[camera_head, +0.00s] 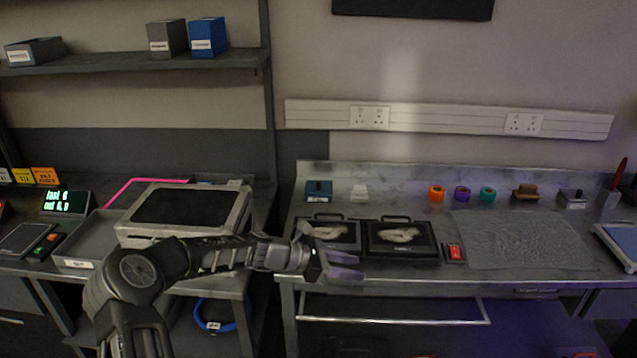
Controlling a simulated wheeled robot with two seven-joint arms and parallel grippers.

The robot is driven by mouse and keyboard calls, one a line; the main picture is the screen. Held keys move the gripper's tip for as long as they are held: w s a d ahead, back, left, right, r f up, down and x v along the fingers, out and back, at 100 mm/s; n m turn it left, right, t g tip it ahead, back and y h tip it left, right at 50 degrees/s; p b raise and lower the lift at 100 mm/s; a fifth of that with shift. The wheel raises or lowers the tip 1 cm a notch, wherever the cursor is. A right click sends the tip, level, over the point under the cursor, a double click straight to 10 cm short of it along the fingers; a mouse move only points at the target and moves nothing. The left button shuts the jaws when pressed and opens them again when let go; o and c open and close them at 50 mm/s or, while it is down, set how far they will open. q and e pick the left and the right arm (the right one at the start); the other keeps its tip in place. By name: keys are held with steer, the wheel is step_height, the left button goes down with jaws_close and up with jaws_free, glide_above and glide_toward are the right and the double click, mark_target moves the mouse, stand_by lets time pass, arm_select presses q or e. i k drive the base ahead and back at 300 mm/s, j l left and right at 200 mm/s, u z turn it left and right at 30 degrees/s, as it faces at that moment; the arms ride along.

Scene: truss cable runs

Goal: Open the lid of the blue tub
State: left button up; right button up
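A small blue tub (318,190) with a pale label on its front stands at the back left of the right-hand bench. Its top looks covered, but it is too small to make out a lid edge. My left gripper (346,265) reaches in from the left over the front edge of this bench, well in front of the tub and apart from it. Its two purple-grey fingers are parted, with nothing seen between them. A larger blue box (207,37) with a white label stands on the upper shelf. My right gripper is not in view.
Two black cases (401,238) with pale contents lie between my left gripper and the tub. A white block (359,192) stands right of the tub. Tape rolls (437,193) stand farther right. A textured mat (525,240) covers the bench's right part. A grey framed box (186,214) sits left.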

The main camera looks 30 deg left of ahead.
mark_target(312, 186)
steer(key=i+j, duration=0.25)
steer(key=j, duration=0.15)
steer(key=i+j, duration=0.25)
steer(key=j, duration=0.15)
steer(key=i+j, duration=0.55)
steer(key=j, duration=0.25)
